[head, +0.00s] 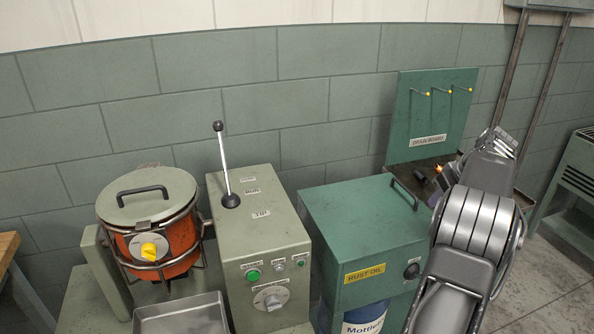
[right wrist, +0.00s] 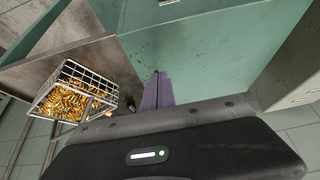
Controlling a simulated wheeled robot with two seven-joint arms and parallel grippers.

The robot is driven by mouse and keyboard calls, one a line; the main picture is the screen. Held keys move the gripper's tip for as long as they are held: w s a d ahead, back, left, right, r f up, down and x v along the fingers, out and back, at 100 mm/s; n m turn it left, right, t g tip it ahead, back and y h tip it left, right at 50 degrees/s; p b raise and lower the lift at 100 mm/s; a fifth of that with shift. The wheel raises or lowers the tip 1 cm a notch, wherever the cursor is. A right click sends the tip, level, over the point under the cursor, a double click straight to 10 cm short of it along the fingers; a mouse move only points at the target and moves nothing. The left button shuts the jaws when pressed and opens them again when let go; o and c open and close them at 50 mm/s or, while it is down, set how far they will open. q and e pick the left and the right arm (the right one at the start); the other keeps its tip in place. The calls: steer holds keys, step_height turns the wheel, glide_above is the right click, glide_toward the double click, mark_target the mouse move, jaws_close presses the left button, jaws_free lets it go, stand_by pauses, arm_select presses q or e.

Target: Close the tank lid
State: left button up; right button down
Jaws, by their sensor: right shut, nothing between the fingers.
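The green rust oil tank (head: 382,268) stands right of centre in the head view, with a yellow label on its front. Its green lid (head: 350,205) lies flat across the top, with a dark bar handle (head: 404,193) near its right edge; I see no gap under it. My right gripper (head: 438,175) is just right of the handle, apart from it, above the drain tray area. In the right wrist view, its shut, empty fingers (right wrist: 157,90) point towards a green surface, probably the tank. My left gripper is not in view.
A wire basket of gold-coloured parts (right wrist: 75,98) is close by in the right wrist view. The drain board (head: 432,115) with hooks stands behind. Left of the tank are a lever control box (head: 258,225) and a lidded orange drum (head: 180,250).

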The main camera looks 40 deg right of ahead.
step_height(320, 180, up, 5)
steer(key=p, duration=0.3)
steer(key=shift+f, duration=0.1)
stand_by(0.5)
